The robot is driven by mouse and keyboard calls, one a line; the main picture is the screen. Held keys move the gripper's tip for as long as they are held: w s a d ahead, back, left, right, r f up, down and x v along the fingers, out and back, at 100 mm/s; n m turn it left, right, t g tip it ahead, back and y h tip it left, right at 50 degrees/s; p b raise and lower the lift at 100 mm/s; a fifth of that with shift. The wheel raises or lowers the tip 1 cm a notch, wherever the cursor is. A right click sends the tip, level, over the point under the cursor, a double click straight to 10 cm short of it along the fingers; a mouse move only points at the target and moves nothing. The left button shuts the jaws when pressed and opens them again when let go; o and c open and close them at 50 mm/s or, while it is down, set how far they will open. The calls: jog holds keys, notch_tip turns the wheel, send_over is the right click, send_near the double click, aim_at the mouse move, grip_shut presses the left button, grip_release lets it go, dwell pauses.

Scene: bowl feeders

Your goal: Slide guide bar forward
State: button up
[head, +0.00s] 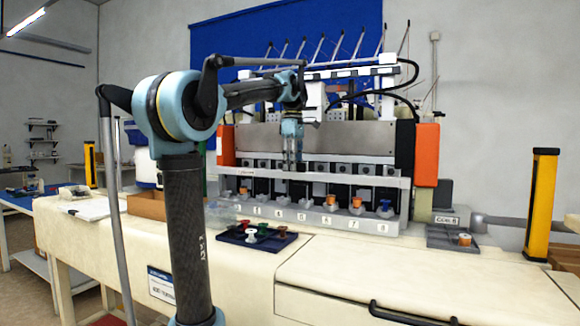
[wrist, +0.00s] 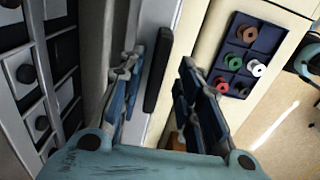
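The guide bar (head: 350,179) is a long pale grey rail running across the front of the machine, above the numbered stations. In the wrist view the bar (wrist: 150,110) runs up the picture, with a black grip piece (wrist: 157,70) on it. My gripper (head: 292,166) points down at the bar, left of its middle in the head view. In the wrist view my gripper (wrist: 160,65) has its two blue fingers well apart, one on each side of the grip piece. No finger visibly presses on it. Fingertip height against the bar is hard to judge.
A dark blue tray (head: 262,243) with several coloured spools lies on the table before the machine; it also shows in the wrist view (wrist: 268,39). Orange and blue spools stand at some stations. A yellow post (head: 541,200) stands at right. The front right tabletop is clear.

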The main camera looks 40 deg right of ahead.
notch_tip(320, 180, up, 12)
dwell(0.6)
jog(key=shift+a+f, duration=0.1)
jog(key=shift+f, duration=0.05)
dwell(0.3)
